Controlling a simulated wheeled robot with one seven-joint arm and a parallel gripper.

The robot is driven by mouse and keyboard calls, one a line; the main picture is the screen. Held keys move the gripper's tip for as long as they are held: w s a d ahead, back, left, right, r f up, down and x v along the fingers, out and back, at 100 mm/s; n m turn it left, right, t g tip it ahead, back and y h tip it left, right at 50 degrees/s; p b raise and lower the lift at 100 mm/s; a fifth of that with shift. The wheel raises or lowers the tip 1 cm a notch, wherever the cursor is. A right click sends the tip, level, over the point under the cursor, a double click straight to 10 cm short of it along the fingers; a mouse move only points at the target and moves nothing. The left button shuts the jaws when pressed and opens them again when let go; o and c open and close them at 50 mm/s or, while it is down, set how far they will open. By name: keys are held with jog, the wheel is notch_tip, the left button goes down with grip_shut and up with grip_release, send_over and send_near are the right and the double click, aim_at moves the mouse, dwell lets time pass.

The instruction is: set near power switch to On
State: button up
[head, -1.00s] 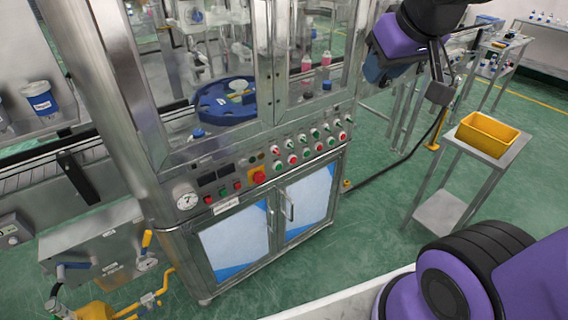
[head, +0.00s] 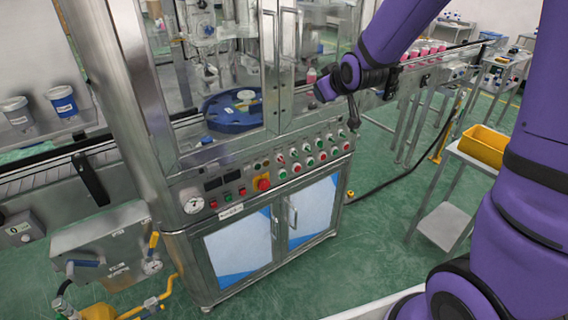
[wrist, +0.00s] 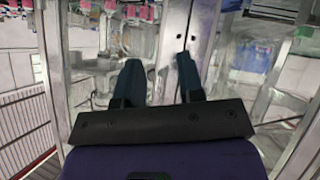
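The machine's control panel (head: 265,180) is a sloped steel face with rows of red and green knobs, small displays and a red button on yellow (head: 263,184). I cannot tell which control is the near power switch, and no On or Off label is readable. My gripper (head: 354,122) is at the panel's right end, in front of the cabinet corner, seemingly apart from the knobs. In the wrist view its two dark fingers (wrist: 160,75) stand apart with nothing visible between them. No panel knob is clear in the wrist view.
A pressure gauge (head: 194,204) sits at the panel's left end. A grey box (head: 105,243) with an orange handle stands lower left. Glass doors (head: 285,60) rise above the panel. A yellow bin (head: 484,145) is on a stand at right. Green floor lies between.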

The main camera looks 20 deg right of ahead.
jog(key=w+a+f+n+t+y, duration=0.1)
jog(key=w+f+n+t, duration=0.1)
jog(key=w+f, duration=0.55)
jog(key=n+t+y, duration=0.3)
jog(key=t+y, duration=0.1)
send_near(283, 162)
jog(key=x, duration=0.9)
jog(key=shift+w, duration=0.4)
grip_shut()
